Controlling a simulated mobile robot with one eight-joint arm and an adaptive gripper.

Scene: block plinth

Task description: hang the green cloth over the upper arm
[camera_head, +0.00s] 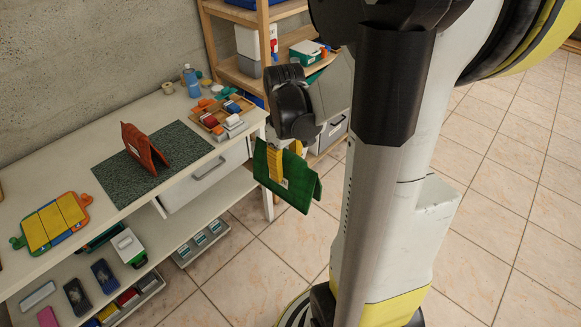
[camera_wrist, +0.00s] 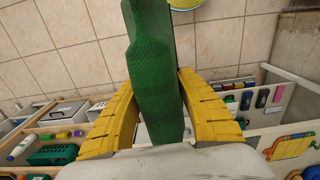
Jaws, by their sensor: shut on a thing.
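The green cloth (camera_head: 304,190) hangs folded like a tent in the air, beyond the front right end of the white table. My gripper (camera_head: 276,165) has its yellow fingers pointing down, closed on the cloth. In the wrist view the green cloth (camera_wrist: 158,85) stands between the two yellow fingers of my gripper (camera_wrist: 155,82), pinched from both sides. An orange-red cloth (camera_head: 143,147) stands tented on a dark green mat; anything under it is hidden. I cannot make out an upper arm to hang a cloth on in either view.
The mat (camera_head: 177,152) lies on the white table (camera_head: 110,164). A wooden tray (camera_head: 222,117) of small blocks, a blue bottle (camera_head: 191,81) and a yellow panelled item (camera_head: 52,222) stand around it. A wooden shelf (camera_head: 226,70) is behind.

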